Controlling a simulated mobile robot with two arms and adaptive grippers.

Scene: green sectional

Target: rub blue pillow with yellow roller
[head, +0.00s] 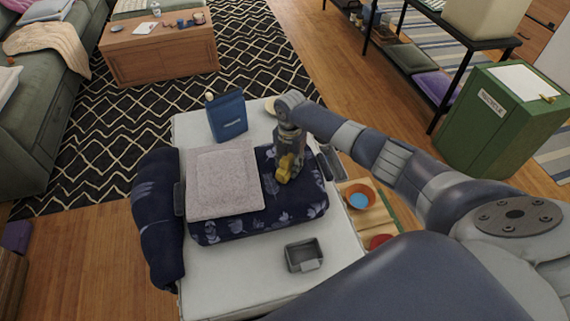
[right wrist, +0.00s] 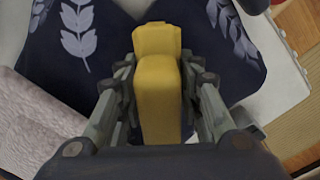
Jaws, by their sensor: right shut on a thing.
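The blue pillow (head: 299,203), dark with pale leaf prints, lies on a white table (head: 254,294). It also shows in the right wrist view (right wrist: 88,75). A folded beige towel (head: 222,182) covers its left part. My right gripper (head: 287,165) points down over the pillow's right half and is shut on the yellow roller (head: 284,172). In the right wrist view the yellow roller (right wrist: 158,85) sits between both fingers with the pillow behind it. I cannot tell whether the roller touches the pillow. My left gripper is not in view.
A small grey tray (head: 304,255) lies in front. The table's front left is clear.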

